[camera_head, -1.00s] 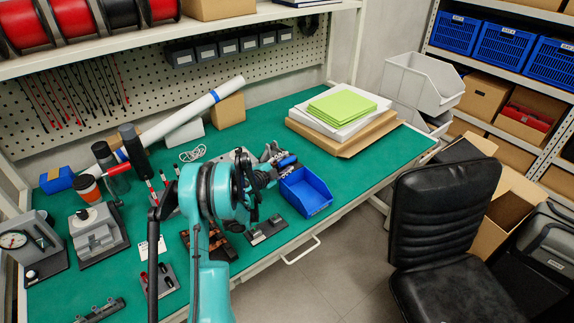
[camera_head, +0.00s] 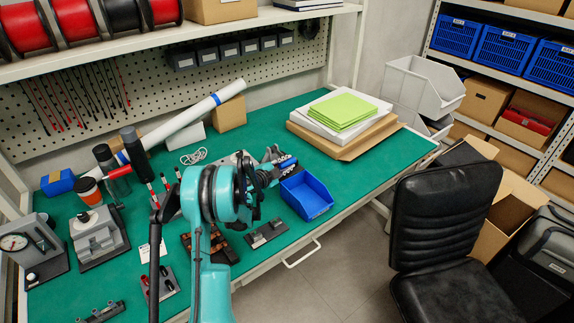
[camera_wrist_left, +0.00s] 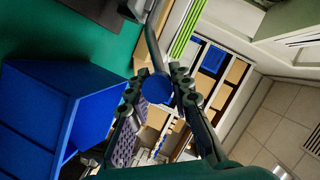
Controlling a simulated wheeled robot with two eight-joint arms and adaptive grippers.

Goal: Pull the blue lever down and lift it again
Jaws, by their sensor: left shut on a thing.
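The blue lever's round knob (camera_wrist_left: 159,88) sits between the fingers of my left gripper (camera_wrist_left: 158,90) in the left wrist view. Its bent grey rod (camera_wrist_left: 153,42) runs up from the knob. In the head view my left gripper (camera_head: 282,164) is at the back of the bench, just behind the blue open bin (camera_head: 306,194). It is shut on the lever's knob. My arm and the fingers hide most of the lever and its base there. My right gripper is not in view.
The blue bin stands close to the gripper and fills the left of the wrist view (camera_wrist_left: 40,110). White and green sheets (camera_head: 342,110) lie to the right on cardboard. A grey fixture (camera_head: 266,232) lies in front. A black chair (camera_head: 445,225) stands before the bench.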

